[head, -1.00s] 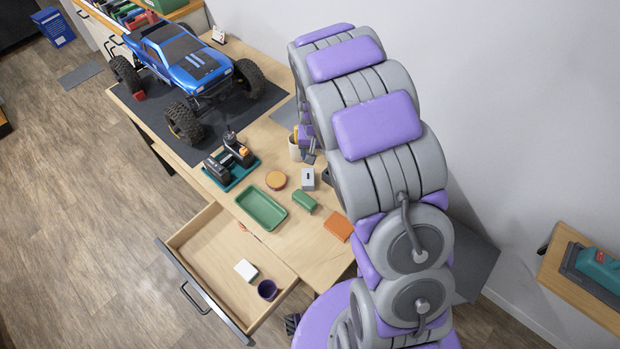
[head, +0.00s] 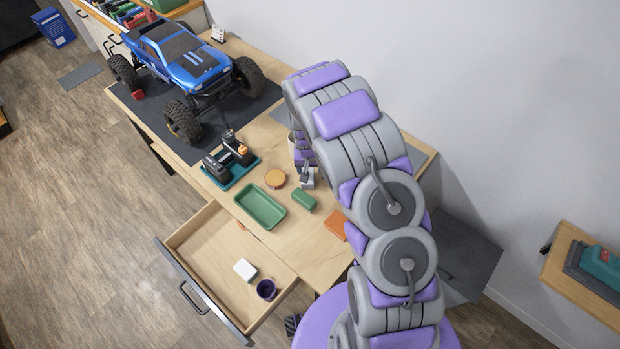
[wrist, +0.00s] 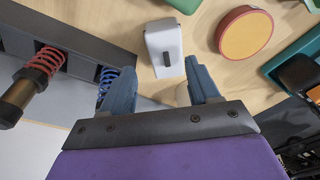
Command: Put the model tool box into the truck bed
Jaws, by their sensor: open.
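A small pale grey box with a dark handle (wrist: 163,48), which looks like the model tool box, stands on the table; in the head view the box (head: 308,180) is partly covered by my gripper. My gripper (head: 304,166) is over it, open and empty. In the wrist view the two blue fingers of my gripper (wrist: 162,88) are spread, with the box just beyond their tips and between their lines. The blue truck (head: 185,52) stands on a dark mat at the table's far end. Its bed is not clearly visible from here.
A round orange-topped tin (head: 275,179), green box (head: 304,201), green tray (head: 261,207) and teal tray (head: 243,174) with dark tools are close by. A drawer (head: 215,257) stands open.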

